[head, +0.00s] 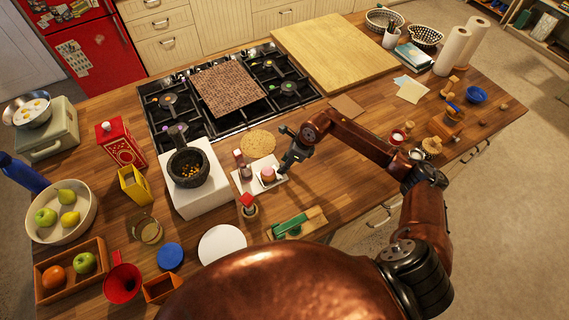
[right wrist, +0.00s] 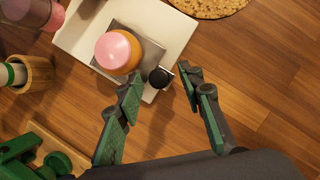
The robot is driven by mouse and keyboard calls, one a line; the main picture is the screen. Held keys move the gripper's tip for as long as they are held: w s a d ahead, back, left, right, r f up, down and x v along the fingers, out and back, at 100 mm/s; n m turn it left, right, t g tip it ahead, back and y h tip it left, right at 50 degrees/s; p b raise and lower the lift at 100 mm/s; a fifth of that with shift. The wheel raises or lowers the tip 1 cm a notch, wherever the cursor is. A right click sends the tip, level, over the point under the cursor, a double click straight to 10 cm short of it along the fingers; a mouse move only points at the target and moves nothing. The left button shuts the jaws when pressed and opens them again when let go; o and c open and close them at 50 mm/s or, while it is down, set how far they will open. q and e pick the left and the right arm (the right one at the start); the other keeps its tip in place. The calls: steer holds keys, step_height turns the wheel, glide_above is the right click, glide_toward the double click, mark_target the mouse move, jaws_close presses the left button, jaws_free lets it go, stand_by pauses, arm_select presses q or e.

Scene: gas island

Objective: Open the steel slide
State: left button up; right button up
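The steel slide (right wrist: 140,58) is a flat grey metal plate on a white base (right wrist: 90,18). A black knob (right wrist: 160,77) sits at its near corner. An orange round piece with a pink top (right wrist: 118,52) stands on the plate and hides part of it; it also shows in the head view (head: 268,174). My right gripper (right wrist: 161,80) is open, with green-padded fingers on either side of the knob and visible gaps between. In the head view my right gripper (head: 284,161) hangs at the right edge of the white base (head: 245,184). My left gripper is not in view.
A green tool on a wooden block (head: 292,224) lies in front. A small wooden pot (head: 249,209) stands left of it. A white block with a dark mortar (head: 188,168) is further left.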

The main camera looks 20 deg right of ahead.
steer(key=shift+r, duration=0.1)
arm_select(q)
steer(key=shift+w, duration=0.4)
arm_select(e)
steer(key=v, duration=1.1)
steer(key=shift+d+r, duration=0.2)
steer(key=shift+r, duration=0.15)
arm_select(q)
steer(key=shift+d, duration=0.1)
arm_select(e)
steer(key=shift+s, duration=0.15)
